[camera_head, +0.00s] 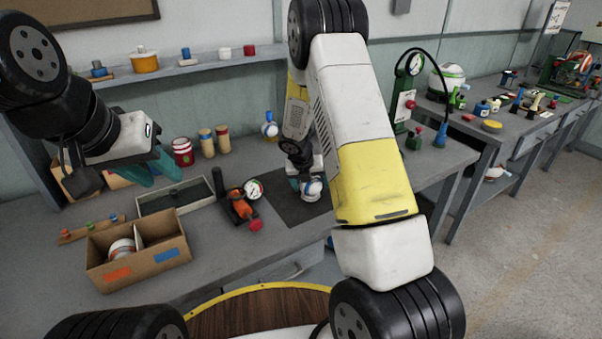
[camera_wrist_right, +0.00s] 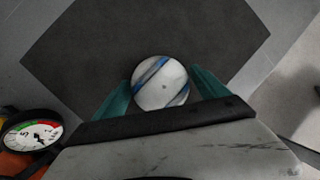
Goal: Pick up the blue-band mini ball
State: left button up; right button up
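The blue-band mini ball (camera_head: 312,188) is white with blue stripes and is low over or on the dark mat (camera_head: 285,205). In the right wrist view the ball (camera_wrist_right: 160,83) sits between the teal fingers of my right gripper (camera_wrist_right: 162,90). Both fingertips appear close against its sides, but I cannot tell whether they grip it. In the head view my right gripper (camera_head: 305,185) is partly hidden by its own arm. My left gripper (camera_head: 152,172) hangs above the left of the bench, with its teal fingers apart and nothing visible between them.
A cardboard box (camera_head: 138,272) with orange and blue labels holds a red-banded ball (camera_head: 121,250) in its left compartment. A dial gauge device (camera_head: 240,203) stands left of the mat, beside a shallow tray (camera_head: 172,198). Several jars and another blue-white item (camera_head: 270,128) stand behind.

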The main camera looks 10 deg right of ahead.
jog(key=c, duration=1)
jog(key=shift+c, duration=0.2)
